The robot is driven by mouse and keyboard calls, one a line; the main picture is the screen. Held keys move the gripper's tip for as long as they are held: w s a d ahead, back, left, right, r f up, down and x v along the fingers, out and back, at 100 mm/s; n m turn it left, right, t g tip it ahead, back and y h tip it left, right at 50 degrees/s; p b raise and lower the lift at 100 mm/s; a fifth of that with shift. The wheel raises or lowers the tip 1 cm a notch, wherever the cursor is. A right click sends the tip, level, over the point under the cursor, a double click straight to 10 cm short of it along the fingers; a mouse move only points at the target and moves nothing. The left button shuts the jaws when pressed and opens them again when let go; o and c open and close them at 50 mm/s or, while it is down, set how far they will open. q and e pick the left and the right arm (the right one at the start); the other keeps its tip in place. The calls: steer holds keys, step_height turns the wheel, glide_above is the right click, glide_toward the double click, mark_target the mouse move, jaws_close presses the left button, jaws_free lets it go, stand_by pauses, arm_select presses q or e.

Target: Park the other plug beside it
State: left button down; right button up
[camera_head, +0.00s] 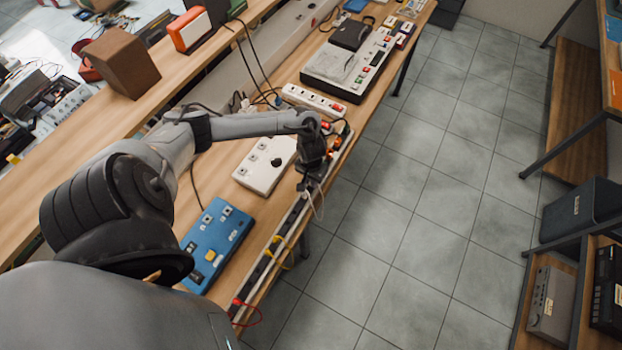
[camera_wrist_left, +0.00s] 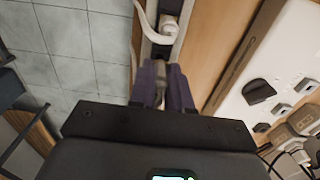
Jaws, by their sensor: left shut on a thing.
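My left gripper (camera_head: 312,178) is over the long socket strip (camera_head: 294,214) at the table's front edge, pointing down. In the left wrist view my left gripper (camera_wrist_left: 161,92) has its dark fingers shut on a small greyish thing that looks like a plug, mostly hidden between them. A white plug (camera_wrist_left: 169,27) with a white cable sits on the strip just beyond the fingertips. A pale cable (camera_head: 319,203) hangs by the gripper over the table edge. I cannot tell whether the held plug touches the strip. My right gripper is out of view.
A white box with knobs (camera_head: 262,168) and a blue box (camera_head: 214,245) stand behind the strip. Yellow (camera_head: 268,253) and red (camera_head: 238,302) leads lie along its near part. A white power strip (camera_head: 315,101) lies farther back. Tiled floor is clear to the right.

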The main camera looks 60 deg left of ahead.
arm_select(q)
steer(key=shift+f, duration=0.3)
steer(key=shift+f, duration=0.65)
stand_by(0.7)
stand_by(0.4)
steer(key=c, duration=1)
jaws_free()
steer(key=shift+r, duration=0.15)
steer(key=shift+r, duration=0.25)
step_height(320, 180, up, 10)
steer(key=shift+p, duration=1.1)
steer(key=shift+r+p, duration=2.55)
steer(key=shift+p, duration=0.85)
